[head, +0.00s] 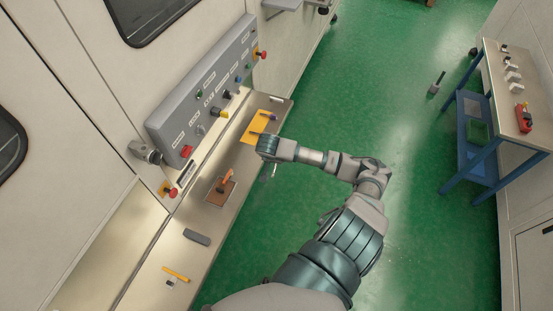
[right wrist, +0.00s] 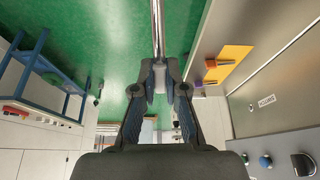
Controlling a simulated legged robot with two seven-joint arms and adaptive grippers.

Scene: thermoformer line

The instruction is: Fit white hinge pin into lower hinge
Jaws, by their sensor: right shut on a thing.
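My right gripper (head: 268,163) is over the floor just off the front edge of the metal ledge. In the right wrist view its fingers (right wrist: 160,92) are shut on a pale, shiny rod, which I take to be the white hinge pin (right wrist: 157,30). The pin runs straight out from the fingertips. A small part of the pin (head: 275,171) shows beside the gripper in the head view. My left gripper is not in view.
The ledge (head: 150,262) holds a brown board (head: 215,198) with an orange-handled tool, a grey block (head: 197,237), a yellow marker (head: 176,274) and a yellow sheet (head: 254,130). A control panel (head: 205,95) stands behind. A blue-framed table (head: 503,103) is at right. Green floor between is mostly clear.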

